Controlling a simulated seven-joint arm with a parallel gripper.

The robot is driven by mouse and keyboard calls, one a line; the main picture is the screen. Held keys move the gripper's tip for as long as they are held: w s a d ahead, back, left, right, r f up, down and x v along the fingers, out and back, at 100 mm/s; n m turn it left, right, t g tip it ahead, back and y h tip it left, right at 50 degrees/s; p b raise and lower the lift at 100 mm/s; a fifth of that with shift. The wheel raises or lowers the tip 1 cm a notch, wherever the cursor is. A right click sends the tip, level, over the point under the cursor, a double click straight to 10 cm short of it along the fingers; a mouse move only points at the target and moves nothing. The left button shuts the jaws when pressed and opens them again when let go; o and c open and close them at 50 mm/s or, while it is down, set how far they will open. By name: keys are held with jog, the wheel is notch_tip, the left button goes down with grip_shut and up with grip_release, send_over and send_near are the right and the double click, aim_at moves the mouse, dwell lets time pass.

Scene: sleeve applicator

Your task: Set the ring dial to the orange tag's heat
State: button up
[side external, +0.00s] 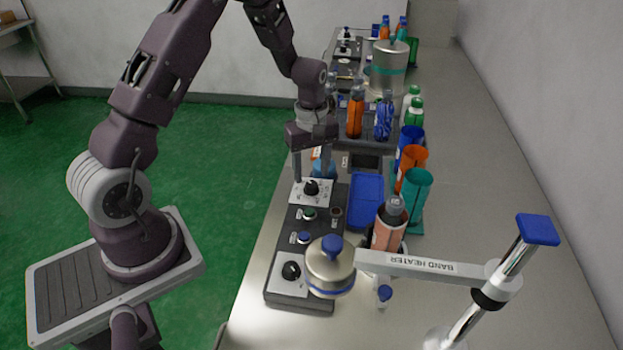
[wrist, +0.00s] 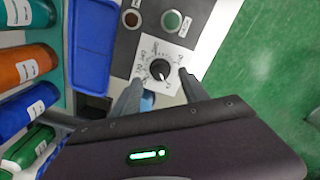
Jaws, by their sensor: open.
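A black dial knob (side external: 311,187) sits on a white scale plate at the far end of the grey control panel; it also shows in the wrist view (wrist: 160,69). My gripper (side external: 312,167) is open just above and behind this knob. In the wrist view my gripper's fingertips (wrist: 159,77) lie on either side of the knob, apart from each other; I cannot tell whether they touch it. A second black dial (side external: 291,270) is at the panel's near end. Which one is the ring dial I cannot read. No orange tag is clearly identifiable; scale and label text is too small.
Green (side external: 309,214) and blue (side external: 304,237) buttons lie between the dials. A blue tray (side external: 367,200), a peach bottle (side external: 388,232) and orange (side external: 414,163) and teal (side external: 416,195) cups stand right of the panel. The band heater arm (side external: 420,265) reaches across the near side.

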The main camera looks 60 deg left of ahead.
aim_at(311, 184)
notch_tip(311, 184, down, 3)
jog(key=shift+f, duration=0.15)
grip_shut()
dwell(0.4)
jog(key=m, duration=0.7)
jog(key=shift+m, duration=0.4)
jog(key=m, duration=0.3)
jog(key=shift+m, duration=2.1)
